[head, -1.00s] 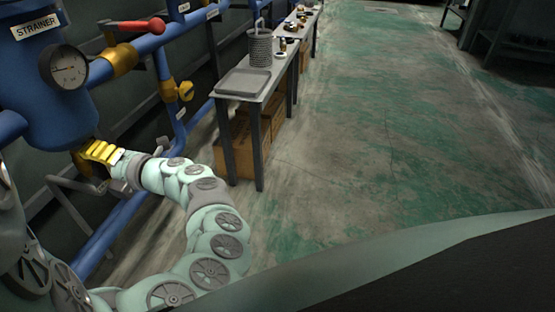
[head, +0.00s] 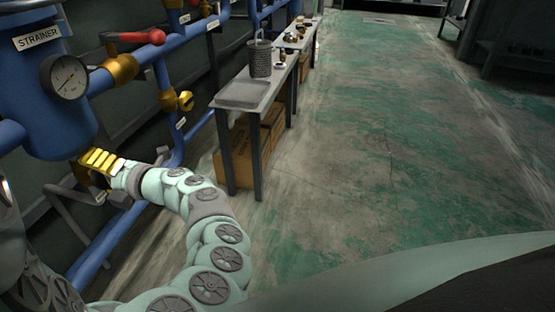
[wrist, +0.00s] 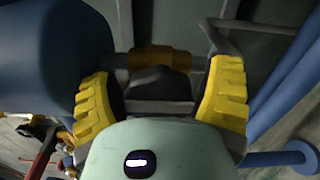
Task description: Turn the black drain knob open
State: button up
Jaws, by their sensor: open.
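The black drain knob (wrist: 157,82) shows in the wrist view, in front of a brass fitting (wrist: 160,58). It lies between the two yellow fingers of my gripper (wrist: 160,80). The fingers are spread with a finger on each side of the knob; I cannot tell whether either touches it. In the head view my gripper (head: 98,162) is just below the blue strainer vessel (head: 50,115), and the knob is hidden there. The strainer's blue body (wrist: 65,45) fills the upper left of the wrist view.
A pressure gauge (head: 68,77) and a red-handled valve (head: 140,37) are above my gripper. Blue pipes (wrist: 285,85) and a grey bracket (wrist: 260,30) are close on the right in the wrist view. A table (head: 242,95) stands beyond; the floor (head: 370,150) right of it is clear.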

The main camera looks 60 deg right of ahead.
jog(key=shift+r, duration=0.15)
jog(key=shift+s+d, duration=0.2)
jog(key=shift+s, duration=0.25)
jog(key=v, duration=0.7)
